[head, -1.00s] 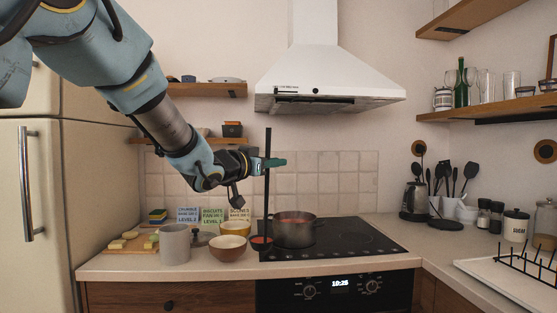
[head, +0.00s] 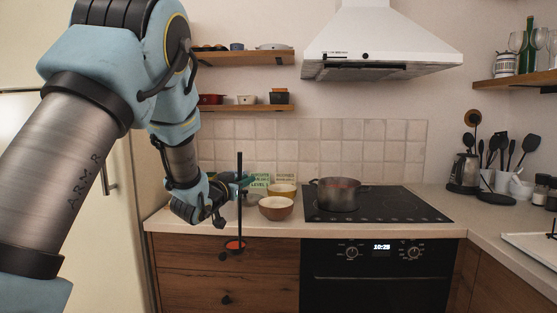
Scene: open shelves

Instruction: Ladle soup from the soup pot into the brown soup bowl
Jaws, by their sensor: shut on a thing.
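My gripper (head: 243,181) is shut on the upright black handle of a ladle (head: 239,215). The ladle's cup hangs low, with red-orange soup showing in it, and appears against the wooden cabinet front, below the counter edge. The brown soup bowl (head: 276,210) stands on the counter near its front edge, right of the ladle and apart from it. The soup pot (head: 338,196) stands on the black cooktop further right. Its contents are barely visible from this angle.
A yellow bowl (head: 283,190) stands just behind the brown bowl, with labelled packets (head: 261,181) near it. My arm hides the counter's left part. The cooktop (head: 400,205) is clear right of the pot. A range hood (head: 380,50) hangs above.

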